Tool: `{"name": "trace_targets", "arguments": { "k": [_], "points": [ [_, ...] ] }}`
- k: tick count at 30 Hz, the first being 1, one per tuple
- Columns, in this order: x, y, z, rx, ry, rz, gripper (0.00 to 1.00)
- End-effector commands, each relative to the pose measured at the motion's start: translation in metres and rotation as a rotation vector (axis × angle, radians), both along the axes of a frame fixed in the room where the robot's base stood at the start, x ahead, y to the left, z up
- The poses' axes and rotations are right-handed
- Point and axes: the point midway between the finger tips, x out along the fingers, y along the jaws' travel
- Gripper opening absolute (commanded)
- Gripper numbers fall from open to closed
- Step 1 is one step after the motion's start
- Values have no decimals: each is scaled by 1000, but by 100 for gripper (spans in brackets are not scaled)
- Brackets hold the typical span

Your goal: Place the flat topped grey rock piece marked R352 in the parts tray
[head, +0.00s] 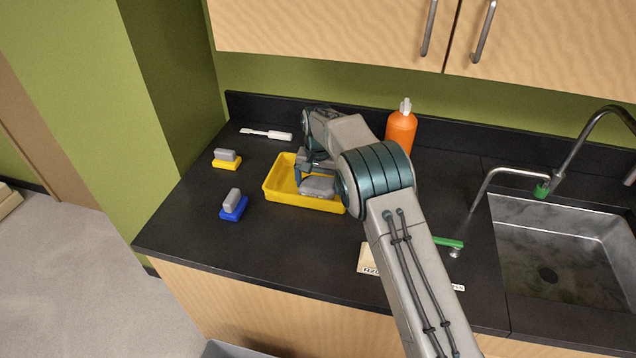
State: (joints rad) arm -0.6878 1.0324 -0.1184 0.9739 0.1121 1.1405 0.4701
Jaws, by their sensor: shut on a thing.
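The parts tray is a shallow yellow tray (277,184) on the black counter, left of my arm. A grey rock piece (319,187) is at the tray's right half, within its rim in this view. My gripper (308,176) is over the tray, pointing down, and is shut on the grey piece. My wrist and forearm cover part of the tray's back and right side. No R352 mark can be read on the piece. I cannot tell whether the piece touches the tray floor.
Left of the tray stand grey blocks on a yellow base (227,163) and a blue base (235,211). A white tool (266,134) lies behind. An orange bottle (401,130) stands at the back. A cream labelled block (368,258) is partly behind my arm. The sink (560,250) is right.

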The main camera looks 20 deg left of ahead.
Motion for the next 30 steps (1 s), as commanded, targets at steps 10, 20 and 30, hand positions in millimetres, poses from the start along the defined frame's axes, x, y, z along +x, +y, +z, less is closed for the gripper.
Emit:
{"name": "trace_targets", "arguments": {
  "k": [10, 20, 30],
  "points": [
    [0, 0, -10, 1, -3, 0, 50],
    [0, 0, -14, 0, 0, 0, 100],
    [0, 0, 16, 2, -4, 0, 100]
  ]
}}
